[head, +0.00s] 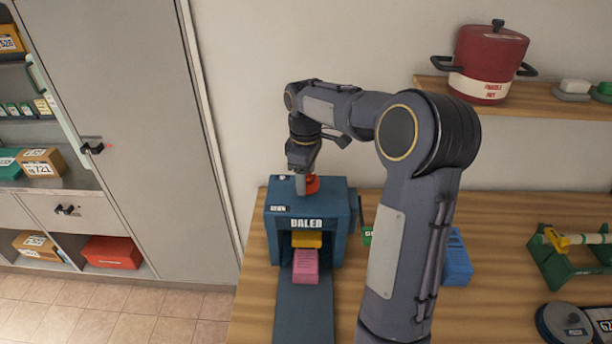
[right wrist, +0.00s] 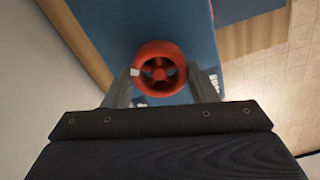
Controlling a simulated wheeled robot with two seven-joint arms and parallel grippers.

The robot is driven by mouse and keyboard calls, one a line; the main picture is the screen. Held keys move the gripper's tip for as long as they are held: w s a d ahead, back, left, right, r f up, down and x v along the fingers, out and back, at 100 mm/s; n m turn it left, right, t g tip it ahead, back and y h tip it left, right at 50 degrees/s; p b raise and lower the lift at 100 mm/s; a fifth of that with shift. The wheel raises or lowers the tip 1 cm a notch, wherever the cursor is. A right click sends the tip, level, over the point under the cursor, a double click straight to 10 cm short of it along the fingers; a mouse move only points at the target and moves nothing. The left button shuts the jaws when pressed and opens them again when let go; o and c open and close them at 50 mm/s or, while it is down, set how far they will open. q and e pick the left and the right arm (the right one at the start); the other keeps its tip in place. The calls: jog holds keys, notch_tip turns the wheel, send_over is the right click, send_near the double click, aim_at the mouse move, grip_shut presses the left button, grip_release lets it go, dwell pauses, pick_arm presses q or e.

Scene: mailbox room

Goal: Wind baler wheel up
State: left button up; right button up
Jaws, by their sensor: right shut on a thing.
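The blue baler (head: 312,222) stands on the wooden counter with its front mouth open. Its red wheel (head: 312,184) sits on top, partly hidden by my gripper. In the right wrist view the spoked red wheel (right wrist: 160,69) lies between the two fingers, with a small white mark on its left rim. My right gripper (head: 299,184) comes down from above and is shut on the wheel; both fingers also show in the right wrist view (right wrist: 161,86). A yellow block (head: 307,239) is in the baler's mouth, with a pink block (head: 305,266) in front. My left gripper is not in view.
A blue chute (head: 303,312) runs forward from the baler. A blue object (head: 456,262) and a green stand (head: 562,262) are on the counter to the right. A red pot (head: 488,62) stands on the wall shelf. A grey cabinet (head: 120,110) is at the left.

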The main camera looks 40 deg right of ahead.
aim_at(307, 180)
jog(key=n, duration=0.4)
jog(key=shift+r+n, duration=0.1)
jog(key=shift+n, duration=0.2)
jog(key=n, duration=0.3)
jog(key=shift+s+n, duration=0.1)
jog(key=shift+n, duration=0.3)
jog(key=n, duration=0.3)
jog(key=shift+s+n, duration=0.1)
jog(key=shift+n, duration=2.1)
jog(key=o, duration=1)
notch_tip(307, 180, up, 8)
jog(key=shift+f+b, duration=0.1)
jog(key=shift+b, duration=0.35)
